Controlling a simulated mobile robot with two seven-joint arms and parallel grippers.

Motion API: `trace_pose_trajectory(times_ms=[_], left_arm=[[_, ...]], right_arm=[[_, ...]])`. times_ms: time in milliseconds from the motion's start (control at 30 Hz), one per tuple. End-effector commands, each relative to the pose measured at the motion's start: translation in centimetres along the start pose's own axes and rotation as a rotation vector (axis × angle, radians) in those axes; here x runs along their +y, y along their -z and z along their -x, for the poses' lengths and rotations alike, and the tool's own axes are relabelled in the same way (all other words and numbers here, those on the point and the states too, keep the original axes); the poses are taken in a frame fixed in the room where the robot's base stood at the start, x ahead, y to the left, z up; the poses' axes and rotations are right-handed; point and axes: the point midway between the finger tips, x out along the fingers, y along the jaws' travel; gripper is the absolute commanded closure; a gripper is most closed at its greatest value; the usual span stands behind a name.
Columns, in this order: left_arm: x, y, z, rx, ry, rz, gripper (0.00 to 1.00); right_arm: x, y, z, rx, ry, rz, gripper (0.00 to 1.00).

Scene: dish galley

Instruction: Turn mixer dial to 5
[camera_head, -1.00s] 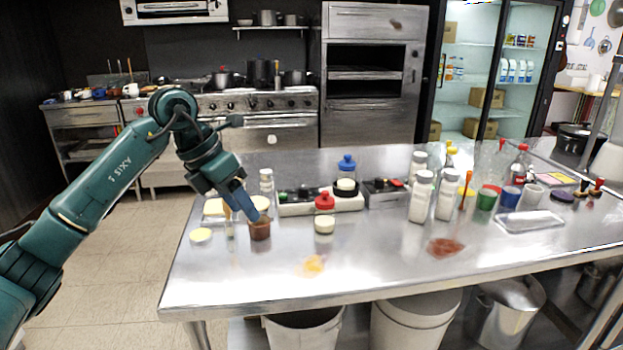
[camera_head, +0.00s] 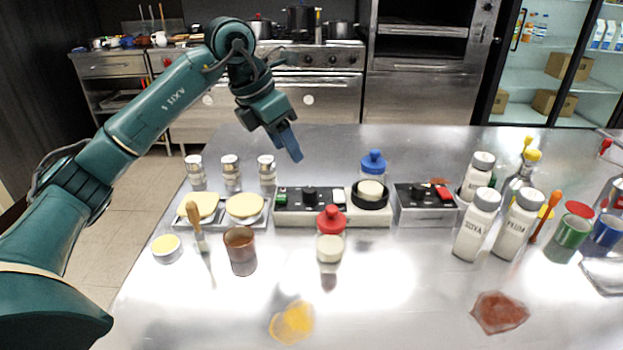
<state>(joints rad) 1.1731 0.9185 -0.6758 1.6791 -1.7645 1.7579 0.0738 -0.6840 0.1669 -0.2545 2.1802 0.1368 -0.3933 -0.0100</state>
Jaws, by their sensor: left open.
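A white unit with a black control panel (camera_head: 330,218) stands mid-table. The dial's numbers are too small to read. A second unit (camera_head: 425,214) to its right has a black dial (camera_head: 417,192) and a red part. No label shows which is the mixer. My left gripper (camera_head: 294,153) is open and empty, above and behind the first dial, its blue fingers pointing down. My right gripper is not in view.
A blue-capped bottle (camera_head: 373,163) stands behind the holder and a red-capped bottle (camera_head: 330,240) in front of the first unit. Three small jars (camera_head: 231,174), pale discs, a brush (camera_head: 196,224) and a brown cup (camera_head: 240,251) are left. White shakers (camera_head: 477,228) stand right.

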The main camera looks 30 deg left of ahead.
Motion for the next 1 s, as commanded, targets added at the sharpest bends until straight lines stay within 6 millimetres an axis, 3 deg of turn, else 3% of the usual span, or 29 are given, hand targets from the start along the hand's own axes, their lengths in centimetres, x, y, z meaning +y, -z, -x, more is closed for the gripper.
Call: trace_pose_trajectory(times_ms=[300,500,700,1000], left_arm=[[-0.1,0.1,-6.8,0.004,0.004,-0.001,0.51],[-0.1,0.0,-9.9,0.001,0.003,0.0,0.51],[-0.1,0.0,-11.4,0.001,0.002,-0.001,0.51],[-0.1,0.0,-11.5,0.0,0.001,-0.001,0.52]], right_arm=[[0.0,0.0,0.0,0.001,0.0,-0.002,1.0],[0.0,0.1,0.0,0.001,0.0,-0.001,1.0],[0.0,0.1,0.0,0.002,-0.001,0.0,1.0],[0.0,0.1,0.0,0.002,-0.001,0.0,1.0]])
